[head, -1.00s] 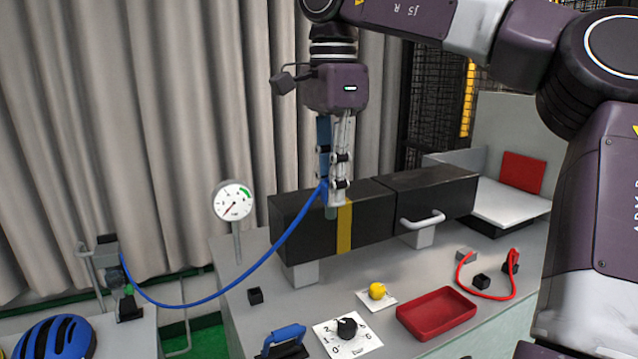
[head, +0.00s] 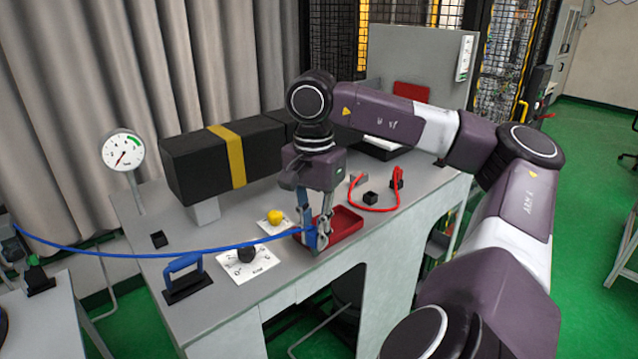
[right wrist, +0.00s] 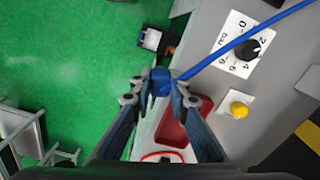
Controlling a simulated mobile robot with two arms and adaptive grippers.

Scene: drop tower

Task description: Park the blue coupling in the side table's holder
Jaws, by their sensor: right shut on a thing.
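My right gripper (head: 319,240) points down above the front edge of the grey bench, in front of the red tray. It is shut on the blue coupling (right wrist: 160,82), which shows between the fingertips (right wrist: 160,93) in the right wrist view. The fingers mostly hide the coupling in the head view. A blue hose (head: 200,253) runs from it leftward to the side table (head: 55,325), at the left edge of the head view. A dark holder (head: 38,280) with a green mark stands on that table. My left gripper is not in view.
The bench carries a dial gauge (head: 123,152), a black beam with a yellow band (head: 228,157), a blue handle (head: 184,266), a black knob (head: 246,253), a yellow button (head: 275,217) and a red tray (head: 347,221). Green floor (head: 588,150) is open at right.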

